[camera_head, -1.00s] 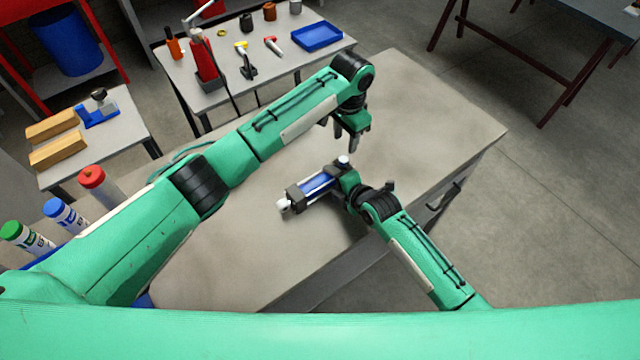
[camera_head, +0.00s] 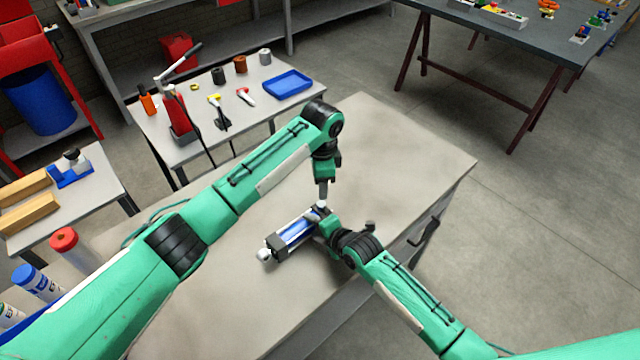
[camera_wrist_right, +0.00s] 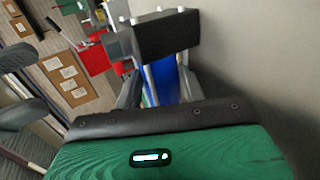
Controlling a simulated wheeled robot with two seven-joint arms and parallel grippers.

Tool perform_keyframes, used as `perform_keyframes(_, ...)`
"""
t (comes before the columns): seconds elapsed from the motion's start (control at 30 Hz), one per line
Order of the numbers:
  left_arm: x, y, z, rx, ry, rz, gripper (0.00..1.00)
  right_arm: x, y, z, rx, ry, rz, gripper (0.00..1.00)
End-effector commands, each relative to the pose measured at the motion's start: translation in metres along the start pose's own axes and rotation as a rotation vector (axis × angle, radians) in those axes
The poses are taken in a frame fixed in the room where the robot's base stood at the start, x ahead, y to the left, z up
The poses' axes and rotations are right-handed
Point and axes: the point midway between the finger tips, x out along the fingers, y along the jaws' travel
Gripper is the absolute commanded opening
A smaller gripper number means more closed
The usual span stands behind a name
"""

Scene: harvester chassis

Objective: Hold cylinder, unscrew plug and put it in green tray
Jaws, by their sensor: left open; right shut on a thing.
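The cylinder (camera_head: 297,232) has a blue barrel, dark end blocks and a pale rod end, and lies tilted over the worktable (camera_head: 400,140). My right gripper (camera_head: 322,227) is shut on it near its right end. In the right wrist view the blue barrel (camera_wrist_right: 164,84) shows between the fingers, below a black end block (camera_wrist_right: 166,36). A small pale plug (camera_head: 321,205) shows at the cylinder's upper right end. My left gripper (camera_head: 322,196) is open and points down right at the plug; contact cannot be told. I see no green tray.
A back table holds a blue tray (camera_head: 288,83), a red lever tool (camera_head: 181,115) and small tools. Tubes with red (camera_head: 64,239) and blue (camera_head: 25,275) caps stand at left. The worktable's far right part is clear.

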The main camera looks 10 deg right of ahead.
Motion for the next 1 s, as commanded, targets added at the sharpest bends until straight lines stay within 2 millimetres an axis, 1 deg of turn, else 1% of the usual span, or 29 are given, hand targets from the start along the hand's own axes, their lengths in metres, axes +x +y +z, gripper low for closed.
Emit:
perform_keyframes(0.1, 0.0003, 0.0002, -0.0002, 0.186, 0.000, 0.001, 0.43, 0.0001, -0.0011, 0.0000, -0.001, 0.000, -0.002, 0.00)
perform_keyframes(0.8, 0.0003, 0.0002, -0.0001, 1.319, 0.001, 0.000, 0.43, 0.0002, -0.0015, -0.0001, -0.001, 0.000, -0.003, 0.00)
perform_keyframes(1.0, 0.0003, 0.0001, -0.0001, 1.591, 0.001, 0.000, 0.43, 0.0002, -0.0017, -0.0002, -0.001, 0.000, -0.003, 0.00)
